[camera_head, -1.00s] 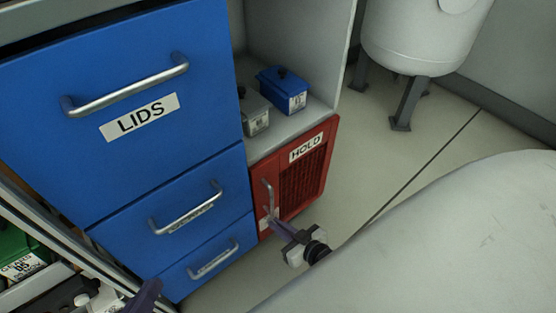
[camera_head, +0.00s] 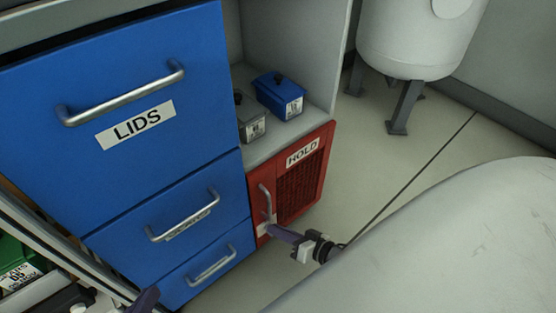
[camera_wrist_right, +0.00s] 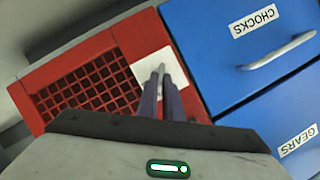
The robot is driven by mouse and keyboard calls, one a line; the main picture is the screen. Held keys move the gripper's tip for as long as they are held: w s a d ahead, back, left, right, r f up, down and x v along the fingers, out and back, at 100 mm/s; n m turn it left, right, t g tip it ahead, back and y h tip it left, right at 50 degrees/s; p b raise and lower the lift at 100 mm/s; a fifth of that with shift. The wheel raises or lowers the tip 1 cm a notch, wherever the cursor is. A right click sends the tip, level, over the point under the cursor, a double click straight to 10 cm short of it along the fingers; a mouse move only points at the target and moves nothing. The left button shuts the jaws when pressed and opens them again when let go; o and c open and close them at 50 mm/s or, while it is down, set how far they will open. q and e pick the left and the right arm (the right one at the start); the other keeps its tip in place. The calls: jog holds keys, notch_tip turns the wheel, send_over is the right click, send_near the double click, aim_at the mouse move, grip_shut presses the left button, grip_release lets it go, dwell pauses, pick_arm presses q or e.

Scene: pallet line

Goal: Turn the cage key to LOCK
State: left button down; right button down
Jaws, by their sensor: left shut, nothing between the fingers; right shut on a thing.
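The red cage (camera_head: 300,190) is marked HOLD and has a mesh door with a grey bar handle (camera_head: 265,202). A white plate (camera_wrist_right: 147,66) is low on its front, beside the mesh. My right gripper (camera_head: 272,231) reaches the plate from the front. In the right wrist view its purple fingers (camera_wrist_right: 161,82) are shut on a small grey piece at the plate, the cage key (camera_wrist_right: 160,68). The key's lettering and its turned position cannot be read. My left gripper (camera_head: 146,299) shows only partly at the bottom edge, shut and empty.
Blue drawers (camera_head: 170,215) with bar handles stand left of the cage. A blue box (camera_head: 277,97) and a grey box (camera_head: 250,122) sit on the shelf above it. A white tank (camera_head: 415,40) stands behind. A large pale surface (camera_head: 440,245) fills the lower right.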

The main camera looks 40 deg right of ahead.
dwell(0.3)
jog(key=c, duration=1.9)
grip_release()
